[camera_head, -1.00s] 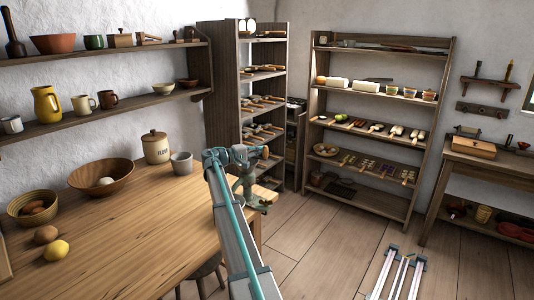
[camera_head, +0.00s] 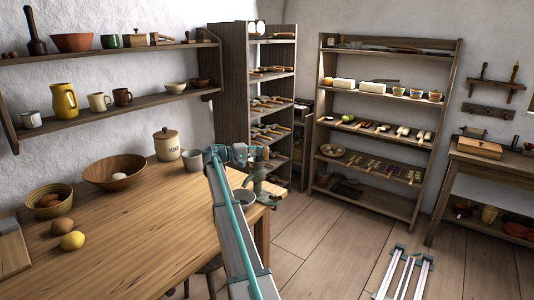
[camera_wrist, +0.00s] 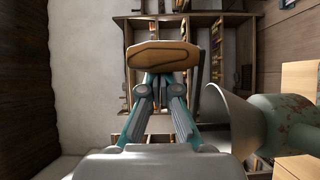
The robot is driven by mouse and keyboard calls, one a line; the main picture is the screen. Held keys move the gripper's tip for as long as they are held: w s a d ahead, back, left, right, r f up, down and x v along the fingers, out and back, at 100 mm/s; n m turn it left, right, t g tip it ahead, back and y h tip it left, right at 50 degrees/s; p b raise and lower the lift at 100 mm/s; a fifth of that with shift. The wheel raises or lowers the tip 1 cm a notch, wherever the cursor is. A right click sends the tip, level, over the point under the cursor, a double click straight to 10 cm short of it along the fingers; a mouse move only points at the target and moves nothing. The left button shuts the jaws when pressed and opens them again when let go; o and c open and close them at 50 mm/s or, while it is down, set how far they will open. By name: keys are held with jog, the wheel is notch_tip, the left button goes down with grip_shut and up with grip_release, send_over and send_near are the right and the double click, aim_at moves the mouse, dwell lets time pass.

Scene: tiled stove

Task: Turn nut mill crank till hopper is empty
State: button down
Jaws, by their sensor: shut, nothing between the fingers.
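The green nut mill (camera_head: 259,178) stands at the right edge of the wooden table (camera_head: 130,240). It also shows at the right of the wrist view (camera_wrist: 290,125), with a pale flared cone (camera_wrist: 232,118) facing my gripper. My gripper (camera_wrist: 163,72) is shut and empty beside the mill. In the head view my gripper (camera_head: 240,153) is near the mill's top. A tan wooden piece (camera_wrist: 163,54) shows at my fingertips; I cannot tell whether it touches them or is part of the crank. The crank and the hopper's contents cannot be made out.
A pale bowl (camera_head: 243,196) is by the mill's base. A grey cup (camera_head: 193,160) and flour jar (camera_head: 167,145) stand behind my arm. The table's middle is clear. Shelves (camera_head: 375,130) stand beyond.

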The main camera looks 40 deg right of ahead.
jog(key=shift+w+a, duration=0.1)
jog(key=shift+a, duration=0.3)
dwell(1.3)
jog(key=w, duration=0.3)
jog(key=w+a, duration=0.1)
jog(key=w, duration=0.5)
jog(key=shift+a, duration=0.3)
jog(key=shift+w+a, duration=0.15)
jog(key=shift+w, duration=0.3)
